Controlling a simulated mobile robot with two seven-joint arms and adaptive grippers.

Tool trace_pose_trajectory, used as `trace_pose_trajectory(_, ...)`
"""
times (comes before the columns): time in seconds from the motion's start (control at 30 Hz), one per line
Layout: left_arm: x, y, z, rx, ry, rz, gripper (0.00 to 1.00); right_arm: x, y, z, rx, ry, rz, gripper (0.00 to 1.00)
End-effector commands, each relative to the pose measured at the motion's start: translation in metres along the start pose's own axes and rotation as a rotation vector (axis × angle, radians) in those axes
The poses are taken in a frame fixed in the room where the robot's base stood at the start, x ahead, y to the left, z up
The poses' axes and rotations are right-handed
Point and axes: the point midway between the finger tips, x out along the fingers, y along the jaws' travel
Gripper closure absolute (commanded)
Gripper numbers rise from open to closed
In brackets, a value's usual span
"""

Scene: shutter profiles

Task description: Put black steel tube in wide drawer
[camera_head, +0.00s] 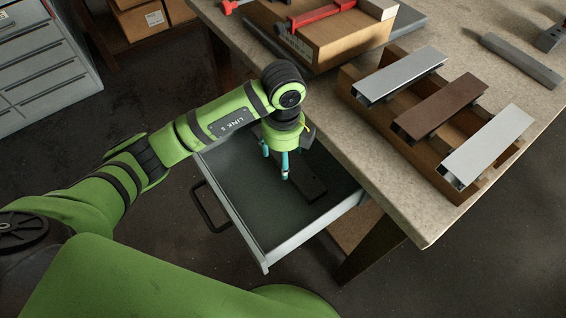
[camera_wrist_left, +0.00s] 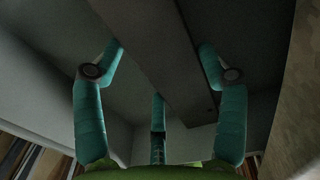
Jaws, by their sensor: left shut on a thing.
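The black steel tube (camera_head: 313,187) is inside the open wide drawer (camera_head: 236,226), within its walls, at the right side. I cannot tell whether it touches the drawer floor. My left gripper (camera_head: 284,170) reaches down into the drawer and is shut on the tube. In the left wrist view the tube (camera_wrist_left: 165,60) runs diagonally between the teal fingers of the gripper (camera_wrist_left: 163,48), and its end with a small hole shows at lower right. Part of the tube is hidden behind the gripper in the head view. My right gripper is not in view.
The workbench (camera_head: 440,215) overhangs to the right of the drawer. On it a wooden rack (camera_head: 400,150) holds a silver, a brown and a white profile. A wooden block (camera_head: 335,42) with a red clamp (camera_head: 320,14) stands behind. The drawer's left part is empty.

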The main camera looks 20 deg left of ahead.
Motion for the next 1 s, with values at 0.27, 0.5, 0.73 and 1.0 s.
trace_pose_trajectory(0.27,0.033,0.000,0.000,0.001,0.000,0.001,0.85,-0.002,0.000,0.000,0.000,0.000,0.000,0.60)
trace_pose_trajectory(0.5,0.035,-0.001,0.000,0.002,-0.001,-0.003,0.85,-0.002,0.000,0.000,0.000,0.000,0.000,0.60)
trace_pose_trajectory(0.73,0.039,0.000,0.000,0.002,0.000,0.000,0.04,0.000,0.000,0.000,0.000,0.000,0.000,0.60)
trace_pose_trajectory(1.0,0.038,0.000,0.000,0.002,0.000,0.000,0.04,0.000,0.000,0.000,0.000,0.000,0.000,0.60)
